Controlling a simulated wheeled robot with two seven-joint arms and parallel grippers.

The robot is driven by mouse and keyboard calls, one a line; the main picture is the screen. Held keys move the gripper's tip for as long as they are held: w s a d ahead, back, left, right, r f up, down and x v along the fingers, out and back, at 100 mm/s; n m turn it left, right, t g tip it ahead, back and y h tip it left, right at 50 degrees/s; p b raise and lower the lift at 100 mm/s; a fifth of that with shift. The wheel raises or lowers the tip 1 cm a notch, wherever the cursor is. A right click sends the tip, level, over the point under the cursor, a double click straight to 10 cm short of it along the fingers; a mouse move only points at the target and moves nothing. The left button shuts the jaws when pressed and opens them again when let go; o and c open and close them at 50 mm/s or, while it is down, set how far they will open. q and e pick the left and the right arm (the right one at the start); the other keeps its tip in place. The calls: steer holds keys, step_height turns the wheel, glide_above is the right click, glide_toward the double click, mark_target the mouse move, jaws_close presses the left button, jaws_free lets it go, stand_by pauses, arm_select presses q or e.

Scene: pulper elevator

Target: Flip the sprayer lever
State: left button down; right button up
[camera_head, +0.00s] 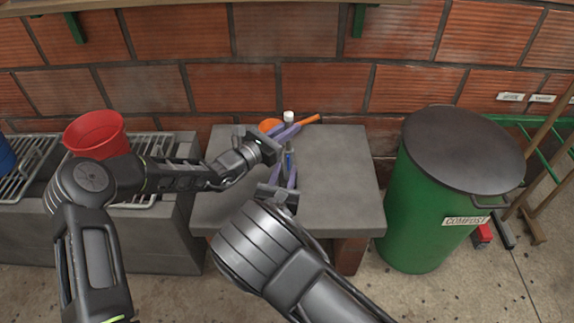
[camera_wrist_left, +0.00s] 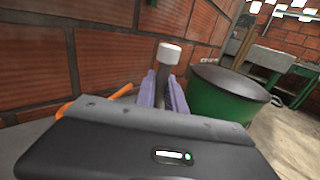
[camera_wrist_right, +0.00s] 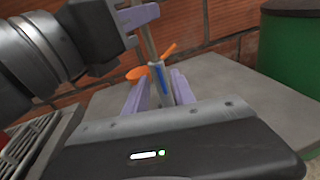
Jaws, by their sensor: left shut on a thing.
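A slim upright sprayer stands over the grey slab. Its white top (camera_head: 288,116) shows between the purple fingers of my left gripper (camera_head: 285,131), which is shut on its dark upper stem; the white top shows closer in the left wrist view (camera_wrist_left: 169,54). My right gripper (camera_head: 285,176) is lower, with its fingers on either side of the grey, blue-marked body (camera_wrist_right: 158,80). I cannot tell whether those fingers press on it. An orange part (camera_head: 306,120) with a rounded end lies behind. I cannot clearly make out a lever.
The grey slab (camera_head: 345,190) is clear to the right. A green compost bin (camera_head: 425,215) with a dark lid stands beside it. A red bucket (camera_head: 96,132) sits on a metal rack at left. A brick wall (camera_head: 330,88) closes the back.

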steer(key=v, duration=0.8)
steer(key=shift+s, duration=0.15)
arm_select(q)
steer(key=c, duration=1.3)
jaws_free()
steer(key=shift+s+a, duration=0.1)
steer(key=shift+a, duration=0.05)
steer(key=v, duration=1.1)
steer(key=shift+s+a, duration=0.25)
